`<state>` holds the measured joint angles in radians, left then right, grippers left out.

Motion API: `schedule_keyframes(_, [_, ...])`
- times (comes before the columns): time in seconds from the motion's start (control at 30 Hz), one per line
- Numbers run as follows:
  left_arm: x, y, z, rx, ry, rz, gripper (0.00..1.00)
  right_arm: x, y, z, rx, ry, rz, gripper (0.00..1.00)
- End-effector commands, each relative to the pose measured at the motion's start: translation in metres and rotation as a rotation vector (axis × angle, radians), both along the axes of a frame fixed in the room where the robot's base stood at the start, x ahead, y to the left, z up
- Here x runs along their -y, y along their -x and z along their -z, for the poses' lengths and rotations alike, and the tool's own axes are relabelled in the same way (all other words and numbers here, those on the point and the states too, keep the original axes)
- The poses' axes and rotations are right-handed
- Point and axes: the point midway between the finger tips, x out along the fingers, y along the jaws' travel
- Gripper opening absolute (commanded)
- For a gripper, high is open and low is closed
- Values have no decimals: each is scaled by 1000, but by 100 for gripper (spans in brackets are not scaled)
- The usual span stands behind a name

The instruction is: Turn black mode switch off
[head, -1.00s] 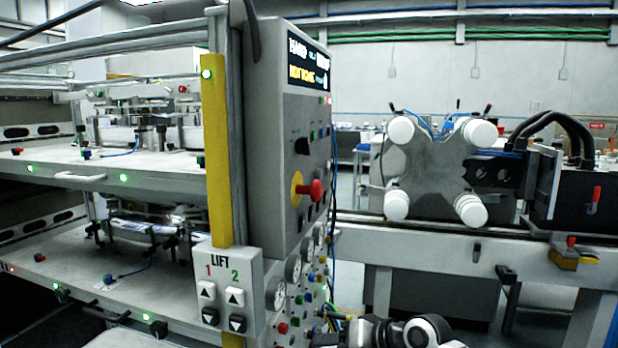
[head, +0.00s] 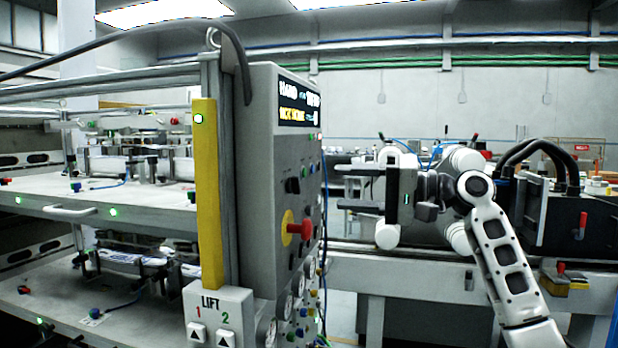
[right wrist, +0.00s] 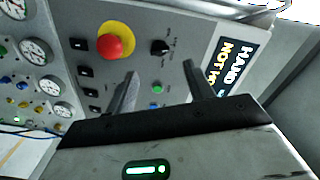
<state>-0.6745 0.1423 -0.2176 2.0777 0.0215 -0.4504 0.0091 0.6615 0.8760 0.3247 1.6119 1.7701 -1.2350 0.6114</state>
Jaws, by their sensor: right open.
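The black mode switch (head: 293,185) is a dark knob on the side face of the grey control box (head: 262,160), above the red emergency button. In the right wrist view the black knob (right wrist: 160,47) shows just beyond the fingers, beside the red button. My right gripper (head: 342,188) is open and empty, its fingers pointing left toward the panel, apart from it. In the right wrist view its two fingers (right wrist: 160,70) are spread with a gap between them. The small markings around the knob are too small to read. My left gripper is not in view.
A red emergency button (head: 300,229) on a yellow disc sticks out below the switch. A lit display (head: 299,103) is above. Gauges (right wrist: 37,52) and small coloured buttons line the panel. A yellow post (head: 206,190) and LIFT box (head: 220,315) stand at the left.

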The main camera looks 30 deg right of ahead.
Motion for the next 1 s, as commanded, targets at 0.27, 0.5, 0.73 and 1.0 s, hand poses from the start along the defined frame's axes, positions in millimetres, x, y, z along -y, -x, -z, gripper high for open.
schedule_keyframes(0.27, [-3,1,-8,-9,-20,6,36,-36,-41,-3,2,0,-2,53])
schedule_keyframes(0.5, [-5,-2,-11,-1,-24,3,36,-49,-58,-1,0,0,1,53])
schedule_keyframes(0.73, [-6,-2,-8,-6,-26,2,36,-50,-59,0,0,1,1,53])
schedule_keyframes(1.0, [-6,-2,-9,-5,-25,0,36,-50,-59,1,0,1,1,8])
